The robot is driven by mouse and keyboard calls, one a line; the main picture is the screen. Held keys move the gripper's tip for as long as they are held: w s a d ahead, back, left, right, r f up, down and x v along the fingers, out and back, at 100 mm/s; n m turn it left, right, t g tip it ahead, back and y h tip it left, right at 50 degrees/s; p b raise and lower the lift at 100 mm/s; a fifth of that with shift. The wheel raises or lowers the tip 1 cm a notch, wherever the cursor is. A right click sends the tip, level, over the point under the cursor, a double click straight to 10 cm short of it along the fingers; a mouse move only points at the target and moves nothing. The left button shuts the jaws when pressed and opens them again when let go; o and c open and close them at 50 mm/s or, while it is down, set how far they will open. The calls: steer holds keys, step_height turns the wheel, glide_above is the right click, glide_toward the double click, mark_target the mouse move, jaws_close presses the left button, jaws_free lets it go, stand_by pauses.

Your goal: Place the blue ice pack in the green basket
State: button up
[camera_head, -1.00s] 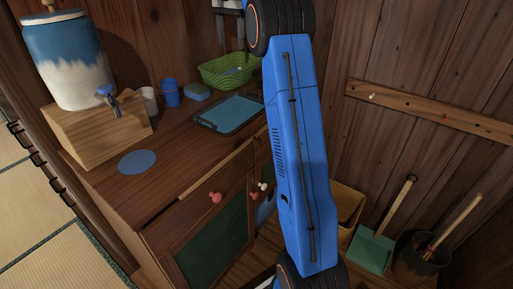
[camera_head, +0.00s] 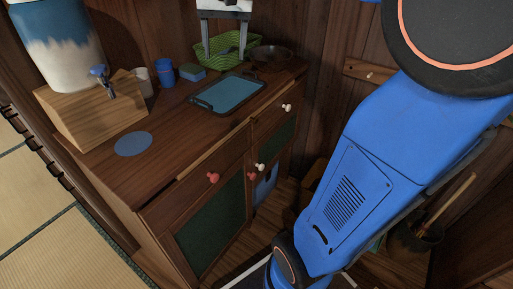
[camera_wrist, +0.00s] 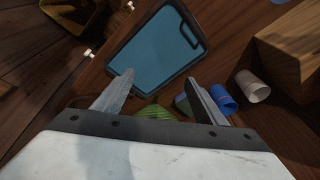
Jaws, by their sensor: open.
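A small blue block (camera_head: 192,72), which looks like the ice pack, lies on the wooden counter beside the blue cup, left of the green basket. In the wrist view the block (camera_wrist: 182,103) is partly hidden behind the right finger. The green mesh basket (camera_head: 212,57) stands at the back of the counter; its inside is hard to make out. In the wrist view the basket (camera_wrist: 155,113) is mostly hidden by my gripper. My gripper (camera_head: 223,38) points down in front of the basket in the head view, with fingers apart. In the wrist view my gripper (camera_wrist: 158,92) holds nothing.
A blue tray (camera_head: 228,93) lies in front of the basket, with a dark pan (camera_head: 270,58) to its right. A blue cup (camera_head: 165,72), a white cup (camera_head: 142,82) and a dispenser on a wooden box (camera_head: 85,108) stand left. A blue disc (camera_head: 133,144) lies nearer.

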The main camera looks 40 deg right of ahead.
steer(key=s+a+f+n+t, duration=0.1)
steer(key=s+a+f+n, duration=0.2)
steer(key=s+f, duration=0.6)
steer(key=s+a+f+n+t, duration=0.1)
steer(key=s+a+f+n, duration=0.2)
steer(key=s+f, duration=0.6)
steer(key=s, duration=0.6)
steer(key=shift+f, duration=0.3)
